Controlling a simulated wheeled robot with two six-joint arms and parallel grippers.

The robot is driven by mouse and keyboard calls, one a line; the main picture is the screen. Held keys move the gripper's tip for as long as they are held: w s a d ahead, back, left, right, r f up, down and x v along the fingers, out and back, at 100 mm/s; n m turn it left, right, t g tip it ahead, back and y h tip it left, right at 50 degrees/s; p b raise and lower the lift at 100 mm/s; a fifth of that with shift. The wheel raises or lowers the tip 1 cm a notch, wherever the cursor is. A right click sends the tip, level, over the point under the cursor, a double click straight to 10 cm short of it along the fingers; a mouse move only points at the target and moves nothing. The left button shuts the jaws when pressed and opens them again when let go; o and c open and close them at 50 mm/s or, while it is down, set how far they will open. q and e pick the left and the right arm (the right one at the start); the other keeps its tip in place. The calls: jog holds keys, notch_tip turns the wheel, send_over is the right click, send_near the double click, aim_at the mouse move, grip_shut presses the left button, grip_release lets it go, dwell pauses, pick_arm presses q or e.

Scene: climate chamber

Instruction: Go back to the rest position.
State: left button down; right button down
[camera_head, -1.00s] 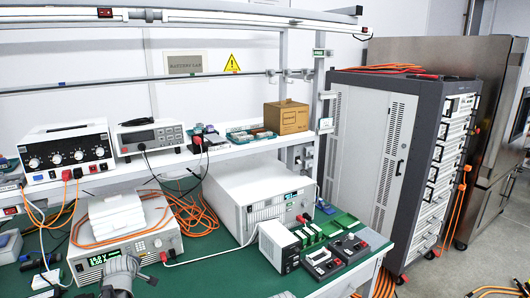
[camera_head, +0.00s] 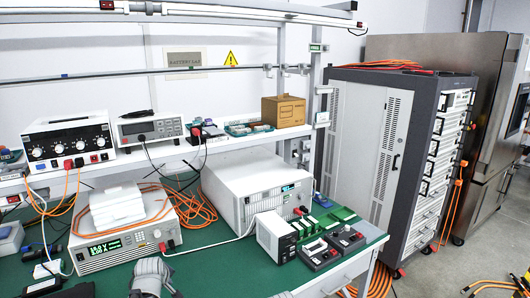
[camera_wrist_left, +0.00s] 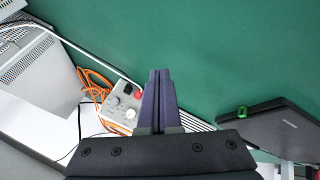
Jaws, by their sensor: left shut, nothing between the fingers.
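My left gripper (camera_wrist_left: 159,78) shows in the left wrist view with its two dark fingers together and nothing between them. It is over the green bench top (camera_wrist_left: 215,55). In the head view a grey part of my left arm (camera_head: 150,275) stands at the bottom edge, in front of the power supply; the fingers cannot be made out there. My right gripper is in neither view.
A power supply (camera_head: 125,243) with a white stack on it and orange cables stands at the left. A large white instrument (camera_head: 250,200) and small black modules (camera_head: 320,253) stand further right. A dark flat case (camera_wrist_left: 270,130) lies right of the fingers. A rack (camera_head: 395,155) stands beyond the bench.

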pick_arm(q)
jog(key=s+d+f+m+g+b, duration=0.25)
jog(key=s+d+f+m, duration=0.2)
jog(key=s+d, duration=0.4)
jog(key=s+d+f+m+g+b, duration=0.2)
jog(key=s+d+f+m+b, duration=0.15)
jog(key=s+d+m, duration=0.45)
jog(key=s+d+f+m+g+b, duration=0.2)
jog(key=s+d+f+m+g, duration=0.15)
jog(key=s+d, duration=0.4)
notch_tip(320, 180, up, 14)
jog(key=d+t+p, duration=0.1)
jog(key=p, duration=1.3)
jog(key=shift+w+d+p, duration=0.3)
jog(key=shift+w+d, duration=0.05)
jog(key=shift+w, duration=0.1)
jog(key=shift+f, duration=0.25)
